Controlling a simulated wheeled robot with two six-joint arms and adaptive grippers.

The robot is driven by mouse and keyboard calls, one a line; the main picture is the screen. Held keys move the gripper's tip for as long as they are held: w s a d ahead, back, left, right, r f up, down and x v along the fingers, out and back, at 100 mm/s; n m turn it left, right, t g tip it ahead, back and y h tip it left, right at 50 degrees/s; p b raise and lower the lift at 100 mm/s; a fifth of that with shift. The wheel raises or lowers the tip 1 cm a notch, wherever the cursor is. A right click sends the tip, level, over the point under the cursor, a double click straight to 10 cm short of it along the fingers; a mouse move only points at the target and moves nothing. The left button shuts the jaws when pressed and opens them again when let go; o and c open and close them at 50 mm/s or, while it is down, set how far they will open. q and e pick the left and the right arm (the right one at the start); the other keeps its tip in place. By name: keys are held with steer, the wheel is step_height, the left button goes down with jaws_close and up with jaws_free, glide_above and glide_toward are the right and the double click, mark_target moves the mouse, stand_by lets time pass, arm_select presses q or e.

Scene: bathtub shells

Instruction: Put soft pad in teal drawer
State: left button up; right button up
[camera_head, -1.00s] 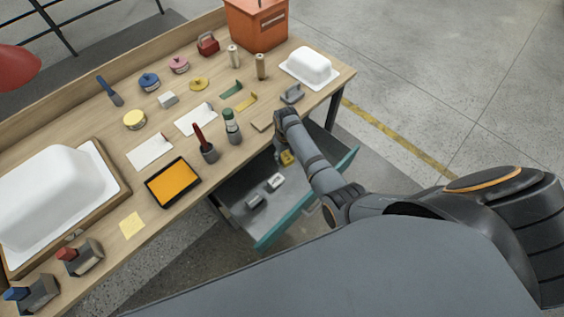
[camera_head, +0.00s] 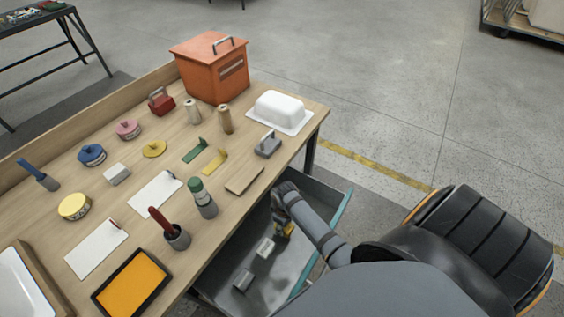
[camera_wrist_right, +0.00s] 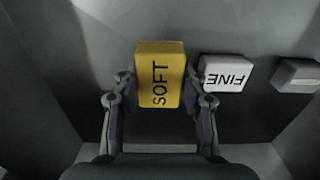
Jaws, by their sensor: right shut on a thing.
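The soft pad (camera_wrist_right: 160,82) is a yellow block lettered SOFT. In the right wrist view it sits between the fingers of my right gripper (camera_wrist_right: 160,103), which is shut on it. In the head view the yellow pad (camera_head: 288,230) shows beneath my right arm, inside the open teal drawer (camera_head: 335,215). The drawer has a grey floor and a teal front edge. I cannot tell whether the pad touches the drawer floor. My left gripper is not in view.
A white pad lettered FINE (camera_wrist_right: 226,73) lies beside the soft pad in the drawer, with a grey block (camera_wrist_right: 296,75) further along. The workbench (camera_head: 215,240) above holds an orange box (camera_head: 210,72), a white dish (camera_head: 280,108), tins and an orange tray (camera_head: 132,284).

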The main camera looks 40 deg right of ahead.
step_height(320, 180, down, 4)
steer(key=shift+r+b, duration=0.1)
steer(key=shift+b, duration=0.35)
steer(key=shift+s, duration=0.1)
steer(key=o, duration=1.1)
steer(key=shift+f, duration=0.25)
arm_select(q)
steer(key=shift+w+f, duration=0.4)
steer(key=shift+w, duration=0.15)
arm_select(e)
steer(key=shift+r, duration=0.25)
arm_select(q)
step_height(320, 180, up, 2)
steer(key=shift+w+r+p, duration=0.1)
steer(key=shift+p, duration=1.05)
arm_select(e)
step_height(320, 180, up, 12)
steer(key=shift+f, duration=0.1)
